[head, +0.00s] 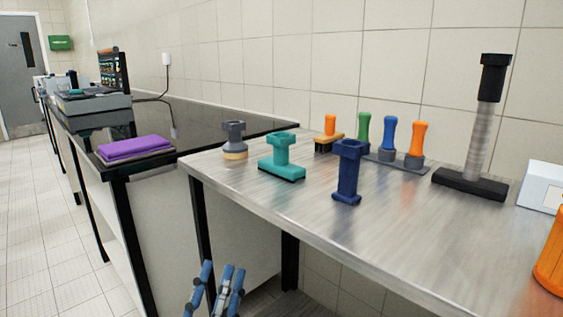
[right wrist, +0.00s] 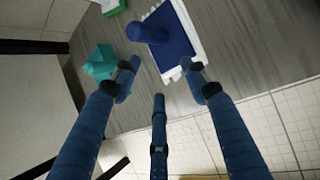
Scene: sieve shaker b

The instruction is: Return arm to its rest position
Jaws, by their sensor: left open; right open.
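My left gripper (head: 214,288) shows at the bottom of the head view. Its blue fingers are spread apart with nothing between them, low in front of the steel table. My right gripper (right wrist: 160,84) shows in the right wrist view, with its blue fingers spread and nothing between them. Beyond its fingertips are a dark blue handled tool with a white-edged base (right wrist: 188,32) and a teal tool (right wrist: 101,60). The right gripper does not show in the head view, and most of both arms is out of sight.
The steel table (head: 290,212) bears a teal tool (head: 281,158), a dark blue tool (head: 348,172), a grey tool (head: 234,138), several coloured handles and a tall black-based post (head: 470,183). A purple cloth (head: 134,147) lies on the black bench. Floor at left is clear.

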